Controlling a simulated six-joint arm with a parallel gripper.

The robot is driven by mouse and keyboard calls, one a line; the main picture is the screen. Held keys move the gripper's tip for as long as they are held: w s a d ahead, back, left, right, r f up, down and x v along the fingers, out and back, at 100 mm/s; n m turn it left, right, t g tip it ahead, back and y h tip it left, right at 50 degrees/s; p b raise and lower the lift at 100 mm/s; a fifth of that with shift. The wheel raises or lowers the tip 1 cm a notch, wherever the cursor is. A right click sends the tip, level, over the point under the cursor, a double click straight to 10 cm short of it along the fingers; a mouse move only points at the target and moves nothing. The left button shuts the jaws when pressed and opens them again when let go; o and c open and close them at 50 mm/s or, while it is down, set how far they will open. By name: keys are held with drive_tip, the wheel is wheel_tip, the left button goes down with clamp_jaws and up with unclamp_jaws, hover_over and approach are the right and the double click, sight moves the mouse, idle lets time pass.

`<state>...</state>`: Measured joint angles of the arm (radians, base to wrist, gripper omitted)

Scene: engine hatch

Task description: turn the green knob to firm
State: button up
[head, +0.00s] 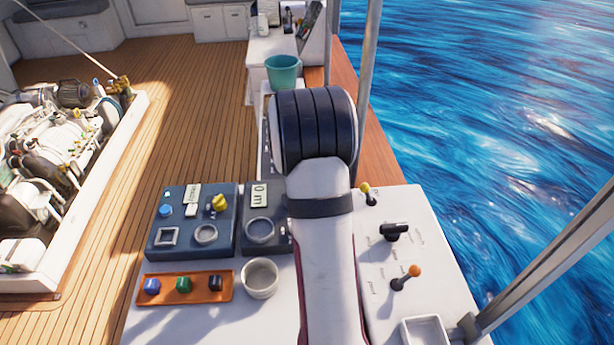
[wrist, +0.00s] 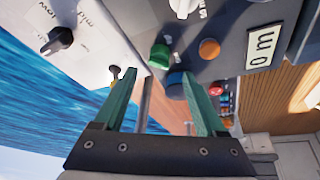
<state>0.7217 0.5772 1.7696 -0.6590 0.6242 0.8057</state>
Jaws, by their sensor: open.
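The green knob (wrist: 160,56) shows in the wrist view on the edge of a dark panel, just beyond my fingertips. My gripper (wrist: 158,76) is open, its two green fingers spread wide with nothing between them. In the picture the knob lies above the gap between the fingertips, apart from both. I cannot make out a "firm" mark or where the knob points. In the head view my arm covers that part of the console, and neither the green knob nor my gripper can be seen.
An orange knob (wrist: 209,48), a blue knob (wrist: 176,86) and a red one (wrist: 215,89) are near the green knob. A black knob (head: 395,231) and an orange-tipped lever (head: 405,280) stand right of my arm. An orange tray (head: 213,292) lies left.

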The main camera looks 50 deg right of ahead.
drive_tip(key=v, duration=0.9)
drive_tip(key=s+a+r+n+y, duration=0.2)
drive_tip(key=a+r+n, duration=0.1)
drive_tip(key=a, duration=1.1)
drive_tip(key=s+a+n+y, duration=0.2)
drive_tip(key=s+a+n, duration=0.1)
drive_tip(key=s+a, duration=0.5)
drive_tip(key=s+a+n+g+y, duration=0.1)
drive_tip(key=s+a+n+y, duration=0.1)
drive_tip(key=s+a, duration=0.6)
drive_tip(key=a+n, duration=0.1)
drive_tip(key=a, duration=0.4)
drive_tip(key=shift+s+a+f, duration=0.3)
drive_tip(key=shift+s+f, duration=0.05)
drive_tip(key=shift+f, duration=0.05)
